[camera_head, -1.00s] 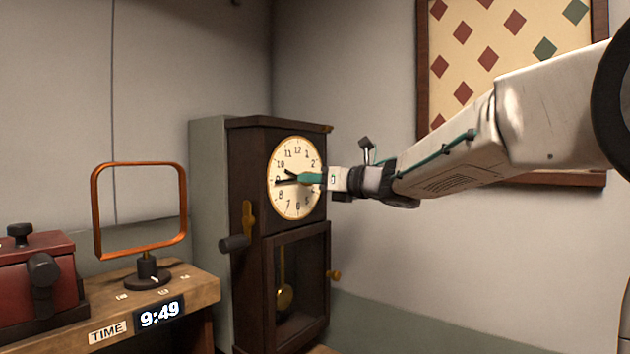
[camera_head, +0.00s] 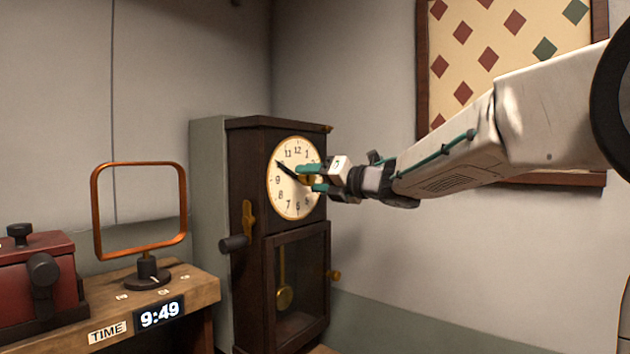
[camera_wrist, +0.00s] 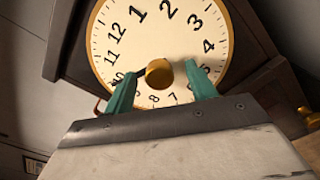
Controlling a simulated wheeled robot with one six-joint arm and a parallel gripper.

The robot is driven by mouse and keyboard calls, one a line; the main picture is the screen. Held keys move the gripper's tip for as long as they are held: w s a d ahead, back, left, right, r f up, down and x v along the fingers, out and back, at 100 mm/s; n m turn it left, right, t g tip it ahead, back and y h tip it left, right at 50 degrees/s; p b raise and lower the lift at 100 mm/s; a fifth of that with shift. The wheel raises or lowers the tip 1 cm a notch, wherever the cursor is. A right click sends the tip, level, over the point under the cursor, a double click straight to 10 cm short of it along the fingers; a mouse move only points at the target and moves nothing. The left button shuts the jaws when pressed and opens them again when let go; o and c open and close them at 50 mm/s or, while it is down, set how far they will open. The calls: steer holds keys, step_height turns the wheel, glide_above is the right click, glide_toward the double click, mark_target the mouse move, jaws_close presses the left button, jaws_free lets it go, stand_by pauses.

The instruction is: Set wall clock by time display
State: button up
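The wall clock (camera_head: 254,171) is a tall dark wooden case with a cream dial (camera_head: 290,205) and a glazed pendulum door. Its black hands (camera_head: 285,168) lie close together, pointing up and left near the 10. The time display (camera_head: 160,313) reads 9:49. My gripper (camera_head: 312,178) is open in front of the dial's middle, its teal fingers apart. In the wrist view, the fingers stand on either side of the brass centre knob (camera_wrist: 159,74), with gaps visible. The lower dial is partly hidden by the gripper.
A brass key (camera_head: 248,217) and dark crank handle (camera_head: 235,243) stick out of the clock's left side. A diamond-patterned board (camera_head: 480,88) hangs at the right.

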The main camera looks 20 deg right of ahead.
stand_by(0.3)
steer(key=v, duration=0.8)
stand_by(0.5)
stand_by(0.3)
